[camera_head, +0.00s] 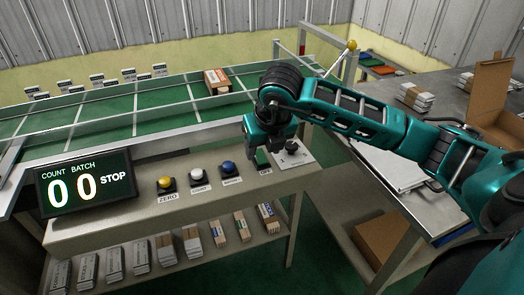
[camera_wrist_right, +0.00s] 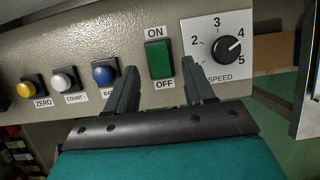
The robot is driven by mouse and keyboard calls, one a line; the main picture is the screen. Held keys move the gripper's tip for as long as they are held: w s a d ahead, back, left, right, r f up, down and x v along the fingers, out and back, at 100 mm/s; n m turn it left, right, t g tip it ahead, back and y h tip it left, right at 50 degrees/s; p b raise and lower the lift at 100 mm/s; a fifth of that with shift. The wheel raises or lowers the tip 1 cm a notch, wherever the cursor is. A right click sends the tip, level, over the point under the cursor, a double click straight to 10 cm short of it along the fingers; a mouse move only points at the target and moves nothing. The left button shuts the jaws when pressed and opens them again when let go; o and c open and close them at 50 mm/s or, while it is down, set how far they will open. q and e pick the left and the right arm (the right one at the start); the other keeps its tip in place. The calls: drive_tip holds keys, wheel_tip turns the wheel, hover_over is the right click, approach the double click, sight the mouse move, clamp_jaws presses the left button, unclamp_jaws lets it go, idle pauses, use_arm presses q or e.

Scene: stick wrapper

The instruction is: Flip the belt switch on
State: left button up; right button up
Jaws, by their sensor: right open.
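The belt switch is a green rocker (camera_wrist_right: 160,59) with an ON label above it and an OFF label below it in the right wrist view. My right gripper (camera_head: 262,158) hangs over the right part of the console. In the right wrist view its two fingers (camera_wrist_right: 157,88) are apart, one on each side of the lower part of the switch, with nothing between them but the panel. I cannot tell whether they touch it. My left gripper is not in view.
A black speed knob (camera_wrist_right: 228,49) is right of the switch. Yellow (camera_head: 165,183), white (camera_head: 197,174) and blue (camera_head: 228,168) buttons are left of it. The display (camera_head: 84,184) reads 00 STOP. A green belt (camera_head: 110,125) runs behind, carrying a small brown-and-white bundle (camera_head: 217,81).

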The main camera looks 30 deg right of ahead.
sight(260, 157)
drive_tip(key=shift+x, duration=1.05)
